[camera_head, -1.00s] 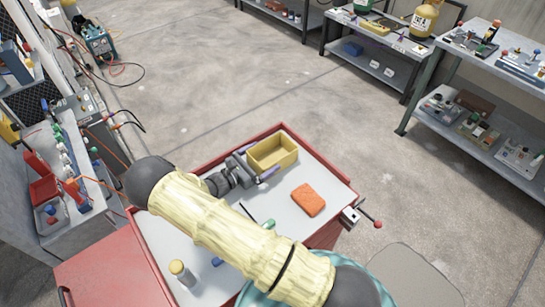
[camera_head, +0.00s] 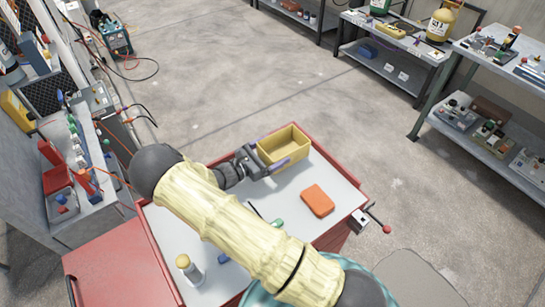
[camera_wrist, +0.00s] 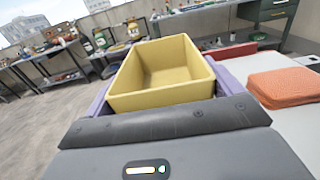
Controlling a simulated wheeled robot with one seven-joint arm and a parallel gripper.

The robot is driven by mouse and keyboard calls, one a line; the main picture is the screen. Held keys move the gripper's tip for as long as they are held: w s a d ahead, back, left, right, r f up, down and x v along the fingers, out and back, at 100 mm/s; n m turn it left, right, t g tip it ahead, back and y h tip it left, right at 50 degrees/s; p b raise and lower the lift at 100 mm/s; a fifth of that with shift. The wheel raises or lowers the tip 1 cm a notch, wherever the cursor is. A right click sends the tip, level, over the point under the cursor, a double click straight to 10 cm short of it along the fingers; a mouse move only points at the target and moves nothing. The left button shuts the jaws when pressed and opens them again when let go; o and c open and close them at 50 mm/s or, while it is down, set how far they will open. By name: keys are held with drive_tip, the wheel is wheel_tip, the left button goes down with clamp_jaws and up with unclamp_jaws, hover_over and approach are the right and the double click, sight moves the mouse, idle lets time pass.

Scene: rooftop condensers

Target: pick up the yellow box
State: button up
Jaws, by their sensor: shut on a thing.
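The yellow box (camera_head: 284,147) is an open-topped bin near the far edge of the red cart's white top. My gripper (camera_head: 268,165) has its purple fingers on either side of the box and is shut on it. In the wrist view the yellow box (camera_wrist: 160,75) fills the space between the fingers, upright and empty inside. Its underside is hidden, but in the head view it appears raised a little above the cart top.
An orange block (camera_head: 317,200) lies on the cart top (camera_head: 290,190) to the right. A yellow-capped bottle (camera_head: 187,268) stands near the front left. A vise (camera_head: 361,219) juts from the cart's right edge. Open floor lies beyond the cart; shelves (camera_head: 480,100) stand at the right.

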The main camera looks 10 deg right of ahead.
wheel_tip(320, 180, up, 7)
drive_tip(key=shift+f+b, duration=0.1)
drive_tip(key=shift+b, duration=0.3)
idle(0.4)
